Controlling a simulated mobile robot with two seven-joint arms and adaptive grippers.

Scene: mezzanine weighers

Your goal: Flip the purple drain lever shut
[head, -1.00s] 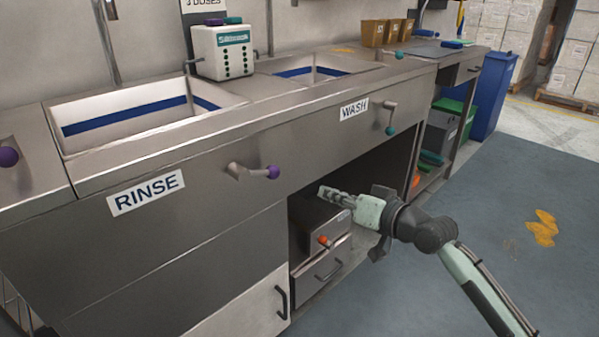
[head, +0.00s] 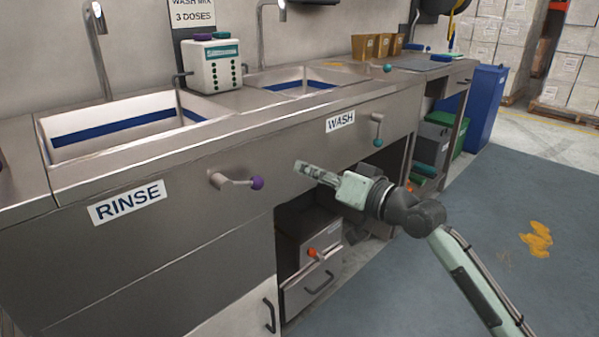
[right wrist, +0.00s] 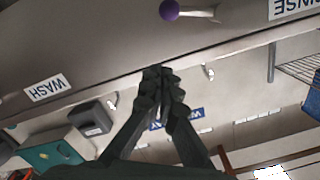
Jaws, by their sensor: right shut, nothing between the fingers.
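The purple drain lever (head: 257,183) is on the front panel beside the RINSE label, its metal arm lying roughly level with the purple knob at its right end. It also shows at the top of the right wrist view (right wrist: 169,10), which is upside down. My right gripper (head: 304,169) is shut and empty, to the right of the purple knob and apart from it. Its closed fingers (right wrist: 162,78) show in the right wrist view, with the knob beyond them. My left gripper is not in view.
A teal-knobbed lever (head: 378,142) is beside the WASH label (head: 340,121). An orange-knobbed drawer unit (head: 318,272) stands in the open space under the counter. A white dispenser (head: 214,65) stands by the basins. The floor at right is clear around a yellow mark (head: 537,238).

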